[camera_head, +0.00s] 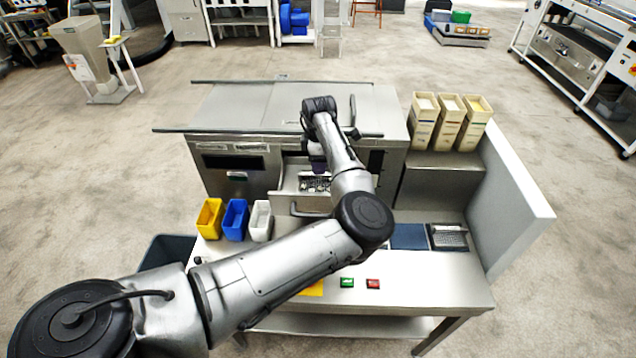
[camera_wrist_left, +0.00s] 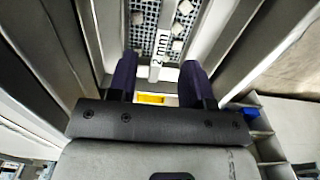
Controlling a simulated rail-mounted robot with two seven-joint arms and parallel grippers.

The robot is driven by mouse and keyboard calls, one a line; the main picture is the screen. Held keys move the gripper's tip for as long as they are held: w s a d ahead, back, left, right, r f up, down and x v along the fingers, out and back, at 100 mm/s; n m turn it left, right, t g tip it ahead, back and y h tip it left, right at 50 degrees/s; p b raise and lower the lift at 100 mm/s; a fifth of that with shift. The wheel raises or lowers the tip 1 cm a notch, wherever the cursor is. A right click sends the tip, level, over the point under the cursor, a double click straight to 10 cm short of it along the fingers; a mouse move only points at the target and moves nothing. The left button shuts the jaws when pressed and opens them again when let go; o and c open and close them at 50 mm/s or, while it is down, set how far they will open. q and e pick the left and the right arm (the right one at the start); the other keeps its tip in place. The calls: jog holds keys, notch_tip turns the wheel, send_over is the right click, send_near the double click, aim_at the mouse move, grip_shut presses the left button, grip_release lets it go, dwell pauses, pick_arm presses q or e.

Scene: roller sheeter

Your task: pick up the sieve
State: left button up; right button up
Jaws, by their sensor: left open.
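The sieve (camera_head: 312,185) shows in the head view as a perforated tray with pale pieces on it, in the open drawer-like bay at the machine's front. It also shows at the top of the left wrist view (camera_wrist_left: 146,36), with a white tab marked "2 mm" pointing toward me. My left gripper (camera_wrist_left: 160,64) is open, its two dark purple fingers on either side of the tab. I cannot tell whether they touch it. In the head view the left gripper (camera_head: 319,166) is over the bay, largely hidden by my arm. My right gripper is out of view.
Yellow (camera_head: 209,219), blue (camera_head: 235,220) and white (camera_head: 260,221) bins stand on the bench left of my arm. Three beige containers (camera_head: 450,122) stand on the right shelf. Green (camera_head: 347,282) and red (camera_head: 373,283) buttons sit at the bench front. Metal walls flank my left gripper closely.

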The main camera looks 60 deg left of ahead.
aim_at(318, 179)
pick_arm(q)
jog(key=shift+s+a+f, duration=0.1)
jog(key=shift+s+f, duration=0.1)
jog(key=shift+f, duration=1.1)
jog(key=shift+s+a+f, duration=0.1)
jog(key=shift+s+f, duration=0.05)
jog(key=shift+f, duration=1.15)
grip_shut()
